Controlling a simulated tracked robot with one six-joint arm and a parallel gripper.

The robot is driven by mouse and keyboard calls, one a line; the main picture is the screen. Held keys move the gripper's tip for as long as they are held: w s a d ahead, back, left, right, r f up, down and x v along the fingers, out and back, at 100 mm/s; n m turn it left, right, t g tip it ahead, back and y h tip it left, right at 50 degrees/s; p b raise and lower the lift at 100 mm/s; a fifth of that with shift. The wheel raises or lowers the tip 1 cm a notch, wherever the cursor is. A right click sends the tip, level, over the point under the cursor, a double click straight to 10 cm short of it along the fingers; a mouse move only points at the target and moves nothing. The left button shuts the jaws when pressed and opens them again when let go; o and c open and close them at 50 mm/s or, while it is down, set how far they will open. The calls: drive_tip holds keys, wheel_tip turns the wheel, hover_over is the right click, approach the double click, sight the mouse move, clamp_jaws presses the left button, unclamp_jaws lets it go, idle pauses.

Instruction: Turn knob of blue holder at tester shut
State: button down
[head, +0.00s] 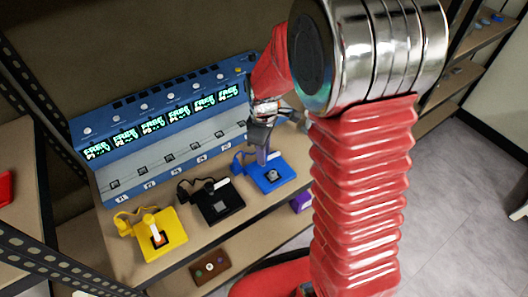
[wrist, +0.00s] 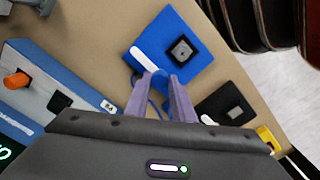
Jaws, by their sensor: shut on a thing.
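The blue holder (head: 272,180) lies on the bench shelf in front of the blue tester (head: 160,110), at the right of the row. The wrist view shows the holder (wrist: 195,68) with a dark square socket and a white bar (wrist: 146,61) at its edge. My gripper (head: 263,160) reaches down at the holder's near-tester edge. In the wrist view its two purple fingers (wrist: 164,80) are closed around the small blue knob (wrist: 159,79) at the end of the white bar. The fingers hide part of the knob.
A black holder (head: 223,208) and a yellow holder (head: 172,242) lie to the left on the same shelf, with cables towards the tester. A brown box with buttons (head: 210,267) sits below the front edge. My red arm covers the right side of the head view.

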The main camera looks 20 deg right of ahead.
drive_tip(key=shift+w+d, duration=0.1)
drive_tip(key=m, duration=0.4)
drive_tip(key=shift+m, duration=0.3)
drive_tip(key=m, duration=0.4)
drive_tip(key=shift+r+m, duration=0.1)
drive_tip(key=shift+m, duration=0.2)
drive_tip(key=m, duration=0.4)
drive_tip(key=shift+m, duration=0.3)
drive_tip(key=shift+w+m, duration=0.1)
drive_tip(key=shift+m, duration=1.8)
drive_tip(key=shift+a, duration=0.2)
drive_tip(key=c, duration=1.5)
unclamp_jaws()
